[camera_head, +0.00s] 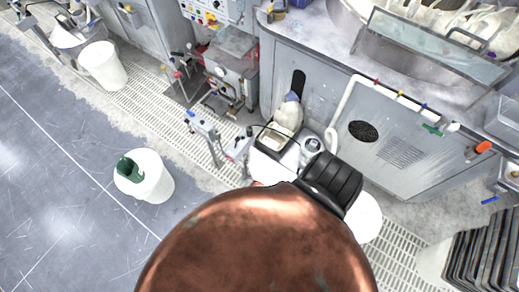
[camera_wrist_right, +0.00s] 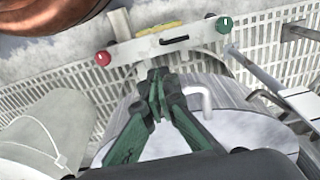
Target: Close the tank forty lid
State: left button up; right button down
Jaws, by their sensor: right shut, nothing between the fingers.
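My right gripper (camera_wrist_right: 157,88) shows in the right wrist view with its green fingers together and nothing between them. It is above a round pale surface (camera_wrist_right: 245,132), possibly a lid, with a pale bent handle (camera_wrist_right: 207,97) just right of the fingertips. I cannot tell whether they touch. No label for tank forty is readable. My copper-coloured part hides the lower middle of the head view. My left gripper is not in view.
A pale bar with a red and a green knob (camera_wrist_right: 165,43) lies beyond my right gripper. A white bucket (camera_wrist_right: 40,140) stands left of it. In the head view, a white bucket (camera_head: 152,182) holds something green.

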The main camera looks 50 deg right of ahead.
notch_tip(320, 180, up, 8)
jog(key=shift+a+f, duration=0.25)
dwell(0.6)
jog(key=shift+s, duration=0.15)
jog(key=s+f+n, duration=0.4)
jog(key=s+n, duration=0.2)
jog(key=s, duration=0.1)
jog(key=s+d+f+n, duration=0.1)
jog(key=s+f+n, duration=0.3)
jog(key=s+n, duration=0.2)
jog(key=s+d+f+n+t, duration=0.1)
jog(key=s+f+n, duration=0.3)
jog(key=s, duration=0.5)
jog(key=n, duration=0.2)
jog(key=shift+s+d+n+y, duration=0.2)
jog(key=shift+n+y, duration=0.1)
jog(key=shift+y, duration=0.1)
